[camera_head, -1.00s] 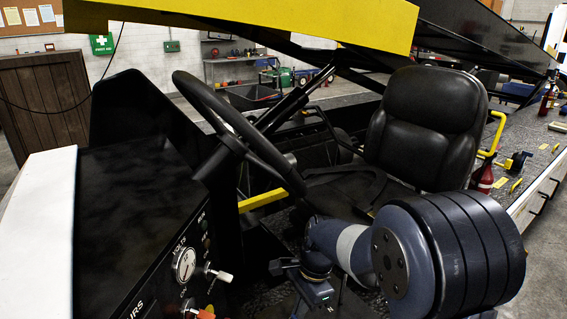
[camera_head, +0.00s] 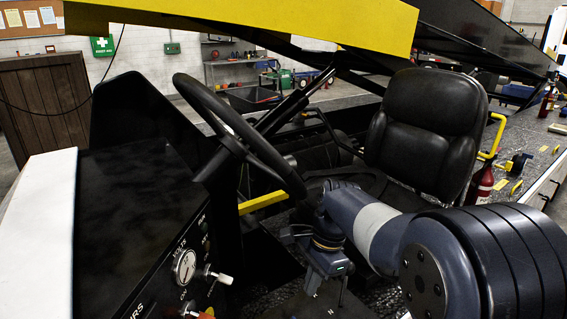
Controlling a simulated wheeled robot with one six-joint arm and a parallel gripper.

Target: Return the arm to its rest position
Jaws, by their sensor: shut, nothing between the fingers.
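My arm reaches in from the lower right, with its large dark joint (camera_head: 480,265) close to the camera and a grey-blue link running left from it. My gripper (camera_head: 314,284) hangs at the end of the arm, below the steering wheel and in front of the seat. Its fingers are small and dark against the dark floor and hold nothing that I can see. It is apart from the control panel (camera_head: 150,220) on the left.
The black steering wheel (camera_head: 235,130) stands left of my arm, and the black seat (camera_head: 425,130) is behind it. Switches and a volt gauge (camera_head: 184,266) sit on the panel. A yellow beam (camera_head: 250,22) crosses above. A red extinguisher (camera_head: 481,183) stands right of the seat.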

